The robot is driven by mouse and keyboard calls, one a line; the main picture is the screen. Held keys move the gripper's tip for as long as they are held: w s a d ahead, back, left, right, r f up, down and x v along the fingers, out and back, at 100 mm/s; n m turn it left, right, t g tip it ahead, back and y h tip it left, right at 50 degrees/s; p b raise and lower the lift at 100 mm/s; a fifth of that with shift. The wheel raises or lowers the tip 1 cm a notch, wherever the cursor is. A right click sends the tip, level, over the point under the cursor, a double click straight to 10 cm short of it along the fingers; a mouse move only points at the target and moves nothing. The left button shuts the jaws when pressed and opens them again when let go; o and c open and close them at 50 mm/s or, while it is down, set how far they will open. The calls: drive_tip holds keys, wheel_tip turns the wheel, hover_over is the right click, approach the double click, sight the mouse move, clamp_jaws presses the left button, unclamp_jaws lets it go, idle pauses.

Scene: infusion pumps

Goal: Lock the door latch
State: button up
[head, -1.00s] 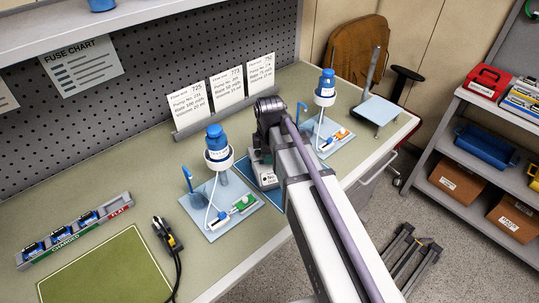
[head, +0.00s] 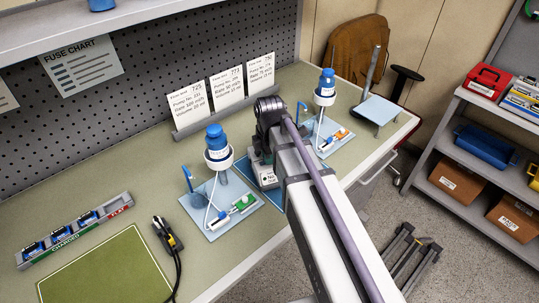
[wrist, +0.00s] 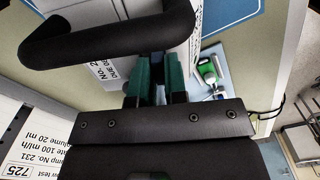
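A pump (head: 264,174) stands on a blue mat on the bench, largely hidden behind my arm in the head view. In the wrist view its pale body (wrist: 95,14) fills the top, with a printed "NO. 2…" label and a thick black handle-like bar in front. My gripper (wrist: 157,72) points at this pump; its two green-padded fingers are close together beside the bar. The narrow space between them is dark, so I cannot tell whether they hold anything. I cannot make out the door latch; it may be hidden behind the fingers or the bar.
Light-blue trays with a blue bottle on a stand flank the pump, at left (head: 215,222) and right (head: 333,143). Cards (head: 226,88) stand behind. A fuse rack (head: 75,232), a green mat (head: 105,268) and a black-yellow tool (head: 166,235) lie at left.

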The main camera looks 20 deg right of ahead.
drive_tip(key=o, duration=0.4)
wheel_tip(320, 180, up, 11)
drive_tip(key=p, duration=1)
drive_tip(key=shift+f+p, duration=0.1)
drive_tip(key=shift+p, duration=0.3)
drive_tip(key=s+f+m+b, duration=0.1)
drive_tip(key=s+m, duration=0.2)
drive_tip(key=m, duration=0.3)
drive_tip(key=s+f+m+b, duration=0.2)
drive_tip(key=s+m, duration=0.2)
drive_tip(key=m, duration=0.2)
drive_tip(key=s+f+m+b, duration=0.2)
drive_tip(key=s+m, duration=0.2)
drive_tip(key=m, duration=0.3)
drive_tip(key=shift+s+d, duration=0.1)
drive_tip(key=shift+d, duration=0.05)
